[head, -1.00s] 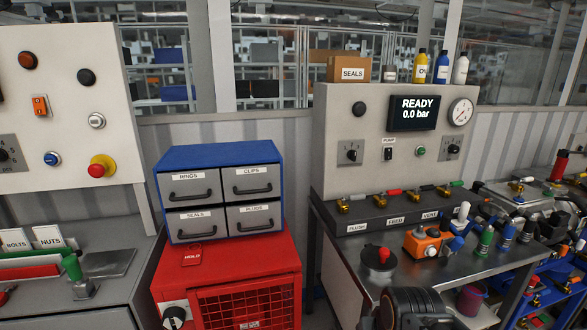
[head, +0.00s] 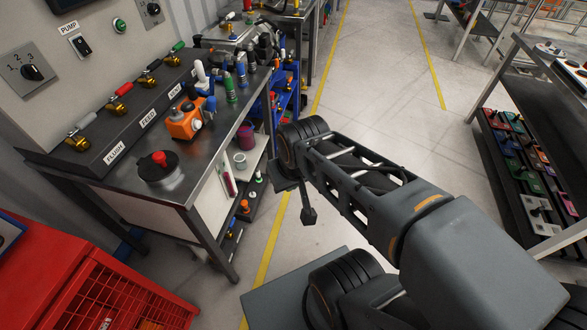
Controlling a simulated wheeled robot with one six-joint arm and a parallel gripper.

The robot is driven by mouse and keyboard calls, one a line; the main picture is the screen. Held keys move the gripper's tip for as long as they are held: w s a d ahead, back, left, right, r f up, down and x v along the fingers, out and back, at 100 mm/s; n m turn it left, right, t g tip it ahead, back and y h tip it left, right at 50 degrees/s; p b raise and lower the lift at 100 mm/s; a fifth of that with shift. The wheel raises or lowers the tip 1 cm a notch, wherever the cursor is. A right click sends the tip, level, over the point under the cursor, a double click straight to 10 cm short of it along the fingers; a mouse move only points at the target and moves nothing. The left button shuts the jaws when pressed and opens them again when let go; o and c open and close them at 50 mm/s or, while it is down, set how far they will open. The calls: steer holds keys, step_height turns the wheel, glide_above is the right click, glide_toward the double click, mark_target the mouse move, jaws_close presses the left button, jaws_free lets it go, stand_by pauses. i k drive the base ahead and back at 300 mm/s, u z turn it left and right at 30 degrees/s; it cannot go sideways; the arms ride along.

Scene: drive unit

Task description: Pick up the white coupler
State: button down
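A white upright piece (head: 201,72), which looks like the white coupler, stands on the metal workbench (head: 205,145) among coloured couplers. A blue one (head: 211,103) is just in front of it. A green one (head: 229,88) and another blue one (head: 241,73) stand to its right. Its lower part is partly hidden. My gripper (head: 308,214) hangs at the end of my arm, over the floor to the right of the bench and apart from the couplers. Its fingers are small and dark, and their opening is unclear.
An orange device (head: 186,122) and a dark round pot with a red knob (head: 160,168) stand on the bench. A valve block (head: 120,118) runs along the back. A red cabinet (head: 60,285) is at lower left. The aisle floor (head: 380,70) is clear; a shelf (head: 535,120) stands right.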

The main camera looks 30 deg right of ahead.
mark_target(258, 172)
steer(key=z, duration=1.4)
steer(key=i, duration=3.15)
steer(key=u, duration=4.5)
